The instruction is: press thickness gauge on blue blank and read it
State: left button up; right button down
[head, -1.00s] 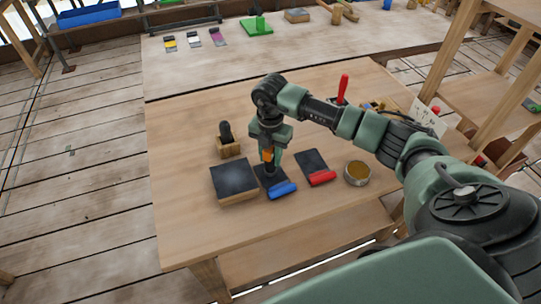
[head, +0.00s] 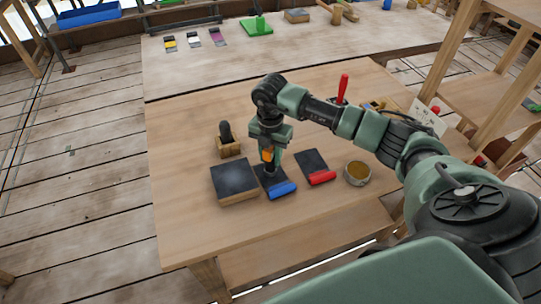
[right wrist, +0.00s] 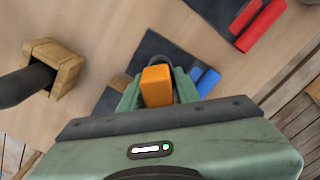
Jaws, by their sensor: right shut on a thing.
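The blue blank (head: 282,190) is a dark flat plate with a blue bar along its front edge, lying on the wooden table. It also shows in the right wrist view (right wrist: 207,83), partly hidden behind my gripper. My right gripper (head: 268,160) points down over the blank's dark part. It is shut on the thickness gauge (right wrist: 157,86), an orange block with a dark round part beyond it. The gauge's lower end appears at the dark plate; I cannot tell whether it is pressed on it. No reading is legible. My left gripper is not in view.
A dark-topped block (head: 234,181) lies close to the left. A red-edged blank (head: 321,177) and a round tin (head: 357,173) are to the right. A wooden holder with a dark handle (head: 228,146) stands behind left. The table's front is clear.

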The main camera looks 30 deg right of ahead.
dwell(0.3)
jog(key=shift+r+p, duration=0.9)
jog(key=shift+r, duration=0.05)
jog(key=shift+r+p, duration=1)
jog(key=shift+r, duration=0.5)
jog(key=shift+f, duration=0.2)
jog(key=shift+f+b, duration=1.7)
jog(key=shift+f, duration=0.45)
jog(key=c, duration=0.9)
grip_release()
jog(key=shift+c, duration=0.2)
